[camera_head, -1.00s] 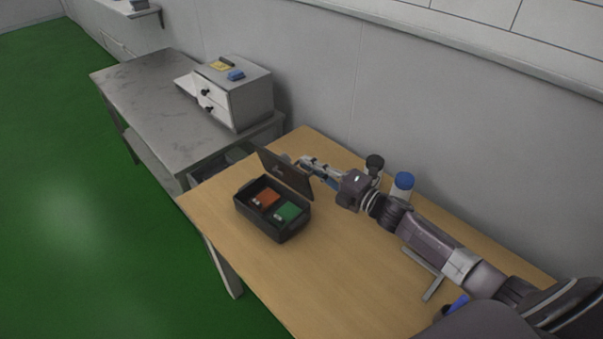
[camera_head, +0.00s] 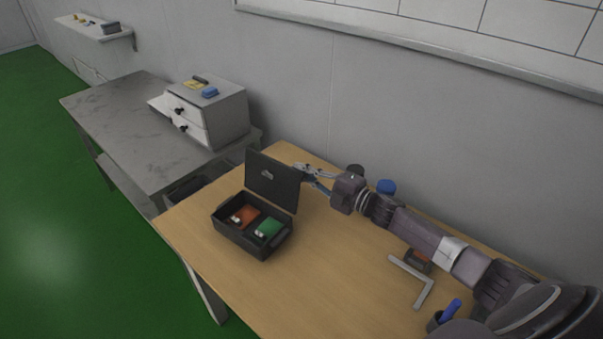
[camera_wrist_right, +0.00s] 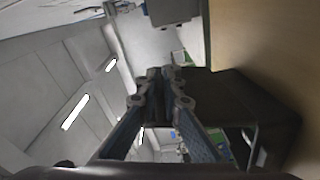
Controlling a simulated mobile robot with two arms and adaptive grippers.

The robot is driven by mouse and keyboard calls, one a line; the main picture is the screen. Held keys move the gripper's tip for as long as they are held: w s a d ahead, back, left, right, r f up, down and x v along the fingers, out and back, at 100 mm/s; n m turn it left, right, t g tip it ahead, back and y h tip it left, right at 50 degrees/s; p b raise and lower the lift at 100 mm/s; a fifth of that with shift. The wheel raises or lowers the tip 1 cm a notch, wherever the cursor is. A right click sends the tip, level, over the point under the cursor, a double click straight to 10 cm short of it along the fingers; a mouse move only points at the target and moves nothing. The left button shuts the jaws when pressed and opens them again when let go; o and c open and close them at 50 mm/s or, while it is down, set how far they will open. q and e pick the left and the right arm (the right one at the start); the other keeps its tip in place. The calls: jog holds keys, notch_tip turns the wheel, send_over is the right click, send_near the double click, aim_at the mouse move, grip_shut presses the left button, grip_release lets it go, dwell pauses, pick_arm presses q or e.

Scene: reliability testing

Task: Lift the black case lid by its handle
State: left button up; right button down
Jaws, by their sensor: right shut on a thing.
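The black case (camera_head: 240,240) stands on the wooden table with its inside exposed. It holds an orange-red item (camera_head: 246,216) and a green item (camera_head: 268,229). The black case lid (camera_head: 280,190) stands up nearly vertical along the back of the case. A small light piece shows on its inner face. My right gripper (camera_head: 304,171) is at the lid's upper right, partly behind it. In the right wrist view its fingers (camera_wrist_right: 160,82) are close together at the dark lid. The handle is hidden, so the exact hold cannot be told. My left gripper is out of view.
Blue-topped (camera_head: 386,187) and dark-topped (camera_head: 355,170) items stand behind my right arm. A grey angled bar (camera_head: 420,285) lies on the wooden table (camera_head: 320,270). A grey metal table (camera_head: 130,130) with a drawer box (camera_head: 222,115) stands at left. The table's front middle is clear.

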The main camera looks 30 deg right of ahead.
jog(key=shift+f, duration=0.15)
jog(key=c, duration=2.1)
grip_release()
jog(key=shift+w, duration=0.15)
jog(key=v, duration=1.2)
